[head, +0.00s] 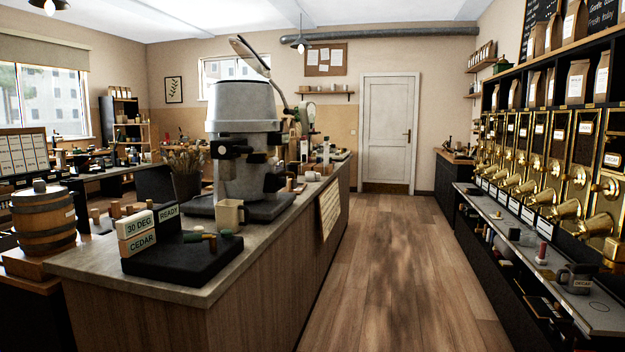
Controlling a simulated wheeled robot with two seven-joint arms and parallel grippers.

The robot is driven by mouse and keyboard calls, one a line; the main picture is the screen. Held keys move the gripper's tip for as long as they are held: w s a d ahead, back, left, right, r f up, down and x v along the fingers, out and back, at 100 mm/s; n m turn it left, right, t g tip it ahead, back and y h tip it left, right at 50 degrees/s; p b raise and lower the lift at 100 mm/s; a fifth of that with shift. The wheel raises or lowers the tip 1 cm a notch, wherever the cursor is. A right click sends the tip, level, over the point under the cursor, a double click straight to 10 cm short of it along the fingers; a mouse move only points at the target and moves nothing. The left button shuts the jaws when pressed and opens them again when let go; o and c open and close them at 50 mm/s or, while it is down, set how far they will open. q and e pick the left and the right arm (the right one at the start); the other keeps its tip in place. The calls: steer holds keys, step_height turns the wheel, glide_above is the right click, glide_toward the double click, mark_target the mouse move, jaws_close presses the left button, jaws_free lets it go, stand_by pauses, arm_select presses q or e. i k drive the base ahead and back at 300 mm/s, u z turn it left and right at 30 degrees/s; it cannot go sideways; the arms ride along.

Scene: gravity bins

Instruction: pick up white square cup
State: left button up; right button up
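A cream-white cup (230,214) with a squarish outline and a handle stands upright on the counter (215,275) at the left. It is in front of the large grey machine, just behind the black slab. Its lower part is partly hidden by the small items on the slab. Neither of my grippers is in view.
A black slab (180,262) with label blocks (137,234) lies at the counter's near end. A grey machine (243,145) stands behind the cup. A wooden barrel (43,218) is at the left, brass dispensers (566,209) line the right. The wooden floor (400,270) between is clear.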

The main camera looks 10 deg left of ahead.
mark_target(310, 176)
steer(key=z, duration=0.35)
steer(key=i, duration=2.15)
steer(key=z, duration=0.25)
steer(key=i, duration=2.8)
steer(key=u, duration=1.2)
steer(key=i, duration=2.5)
steer(key=u, duration=1.2)
steer(key=i, duration=0.25)
steer(key=u, duration=0.15)
